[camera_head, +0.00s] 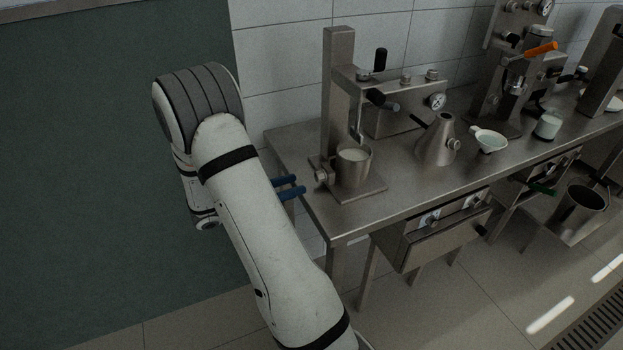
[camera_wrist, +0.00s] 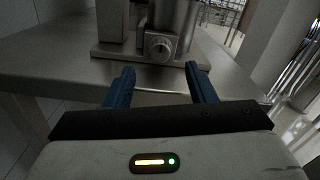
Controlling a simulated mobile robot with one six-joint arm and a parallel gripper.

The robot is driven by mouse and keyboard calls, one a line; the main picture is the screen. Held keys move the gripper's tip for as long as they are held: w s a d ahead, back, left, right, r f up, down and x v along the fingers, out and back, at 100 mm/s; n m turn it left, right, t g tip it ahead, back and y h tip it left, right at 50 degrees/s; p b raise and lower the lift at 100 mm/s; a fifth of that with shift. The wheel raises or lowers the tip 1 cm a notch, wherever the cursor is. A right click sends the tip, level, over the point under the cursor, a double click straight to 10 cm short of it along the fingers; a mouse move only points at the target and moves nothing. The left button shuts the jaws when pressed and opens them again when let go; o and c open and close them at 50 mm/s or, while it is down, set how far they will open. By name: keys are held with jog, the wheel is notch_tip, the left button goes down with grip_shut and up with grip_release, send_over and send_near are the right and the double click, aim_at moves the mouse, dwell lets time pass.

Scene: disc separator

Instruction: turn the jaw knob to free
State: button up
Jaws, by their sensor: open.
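The jaw knob (camera_head: 322,176) is a round metal knob low on the front left of the metal stand (camera_head: 338,95), beside a metal cup (camera_head: 353,168). In the wrist view the knob (camera_wrist: 159,46) faces me, near the middle top, with the cup's side behind it. My gripper (camera_head: 291,188) has blue fingers and is left of the knob, just off the table's left end. In the wrist view my gripper (camera_wrist: 161,80) is open and empty, its fingers pointing towards the knob with a gap before it. The knob's setting cannot be read.
The steel table (camera_head: 415,192) runs to the right. A drawer unit (camera_head: 440,235) hangs below the table. A dark green wall panel (camera_head: 90,170) is at left.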

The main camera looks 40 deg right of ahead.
aim_at(316, 179)
jog(key=x, duration=0.5)
jog(key=shift+s+d, duration=0.2)
jog(key=shift+d, duration=0.15)
jog(key=shift+c, duration=0.4)
jog(key=c, duration=0.9)
jog(key=shift+d, duration=0.1)
jog(key=shift+f, duration=0.1)
